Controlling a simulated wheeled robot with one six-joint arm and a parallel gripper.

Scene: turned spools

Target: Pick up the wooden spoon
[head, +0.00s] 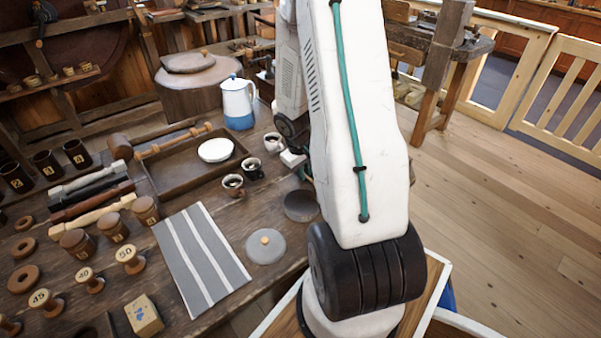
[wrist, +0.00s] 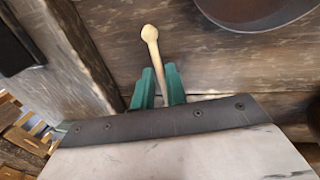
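The wooden spoon (wrist: 151,45) shows in the wrist view as a pale, thin handle with a rounded end. My gripper (wrist: 159,72) has two green fingers close on either side of this handle, with little or no gap, and appears shut on it. The lower part of the spoon is hidden behind the gripper's body. In the head view my arm covers the gripper's fingers, and I cannot make out the spoon there.
A dark bowl (wrist: 255,8) lies near the spoon. On the workbench stand a wooden tray (head: 164,185) with a white bowl (head: 216,150), several cups, a blue-white jug (head: 238,104), a striped cloth (head: 190,235), a grey lid (head: 266,250) and several spools. The floor at right is clear.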

